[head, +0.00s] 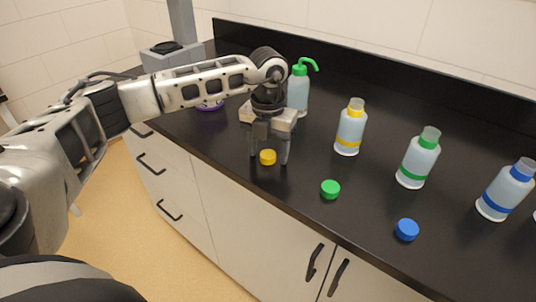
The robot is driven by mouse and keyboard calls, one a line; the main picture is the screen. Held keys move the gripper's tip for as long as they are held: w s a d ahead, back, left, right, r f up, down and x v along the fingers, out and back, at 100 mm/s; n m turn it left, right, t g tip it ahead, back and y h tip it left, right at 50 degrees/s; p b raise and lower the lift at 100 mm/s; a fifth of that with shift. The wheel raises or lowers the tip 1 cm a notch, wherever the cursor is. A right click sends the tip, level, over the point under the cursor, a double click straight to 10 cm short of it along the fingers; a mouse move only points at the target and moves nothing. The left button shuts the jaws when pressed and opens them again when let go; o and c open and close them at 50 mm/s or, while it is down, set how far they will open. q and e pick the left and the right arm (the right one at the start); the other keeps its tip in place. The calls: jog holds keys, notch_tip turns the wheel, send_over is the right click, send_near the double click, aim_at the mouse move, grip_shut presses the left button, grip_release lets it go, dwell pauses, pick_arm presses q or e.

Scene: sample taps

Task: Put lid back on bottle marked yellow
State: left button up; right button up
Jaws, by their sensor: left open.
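The yellow-marked bottle (350,128) stands upright on the black counter, with a yellow band round its body and a yellow ring at its neck. No lid shows on its clear mouth. The yellow lid (267,157) lies on the counter near the front edge, left of that bottle. My left gripper (269,159) points down with its fingers open on either side of the yellow lid. Whether the fingers touch the lid cannot be told. My right gripper is out of view.
Green-marked (417,160) and blue-marked (505,190) bottles stand to the right. Their green lid (330,189) and blue lid (407,229) lie in front. A wash bottle (298,90) with a green spout stands just behind my left gripper. A purple item (209,106) lies farther left.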

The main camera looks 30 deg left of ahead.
aim_at(269, 153)
pick_arm(q)
jog(key=c, duration=1)
jog(key=shift+c, duration=0.2)
jog(key=shift+r, duration=0.15)
jog(key=shift+r, duration=0.25)
notch_tip(269, 153, up, 2)
jog(key=shift+w+r+b, duration=0.1)
jog(key=shift+r+b, duration=0.05)
jog(key=shift+b, duration=0.45)
jog(key=s+d+r, duration=0.1)
jog(key=s+r, duration=0.2)
jog(key=s, duration=0.1)
jog(key=s+d+r+b, duration=0.1)
jog(key=s+d+r, duration=0.1)
jog(key=s+r, duration=0.1)
jog(key=s+d+r, duration=0.2)
jog(key=s+r, duration=0.2)
jog(key=s, duration=0.2)
jog(key=shift+d+b, duration=0.2)
jog(key=shift+b, duration=0.2)
